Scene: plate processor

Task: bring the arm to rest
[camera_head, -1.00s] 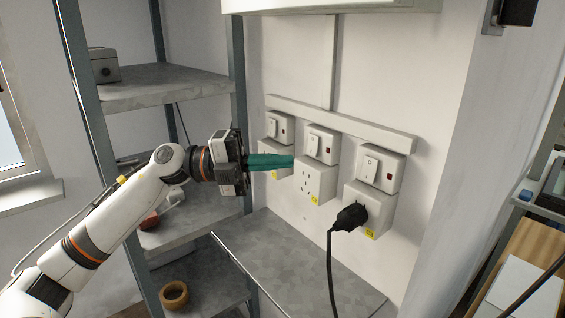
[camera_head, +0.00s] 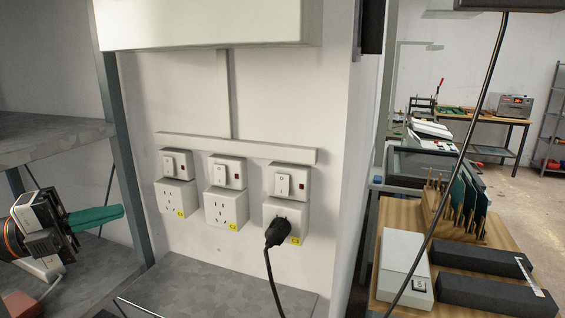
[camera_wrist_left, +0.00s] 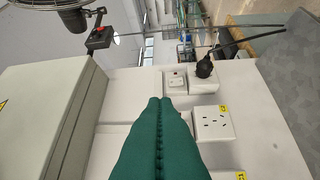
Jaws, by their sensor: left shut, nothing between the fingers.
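My left gripper (camera_head: 120,211) is at the far left of the head view, its green fingers shut and empty, pointing right. It is in front of the shelf rack and to the left of the sockets, apart from them. In the left wrist view the green fingers (camera_wrist_left: 160,100) lie together along their length. Three wall sockets with switches sit in a row: the left socket (camera_head: 171,196), the middle socket (camera_head: 219,208) and the right socket (camera_head: 272,207). A black plug (camera_head: 279,232) is in the right one, its cable hanging down. My right gripper is not in view.
A metal shelf rack (camera_head: 128,165) stands at the left, close to the left gripper. A grey ledge (camera_head: 215,290) runs below the sockets. At the right, a wooden table (camera_head: 450,262) bears a white box (camera_head: 403,255), black blocks (camera_head: 480,290) and a rack of green boards.

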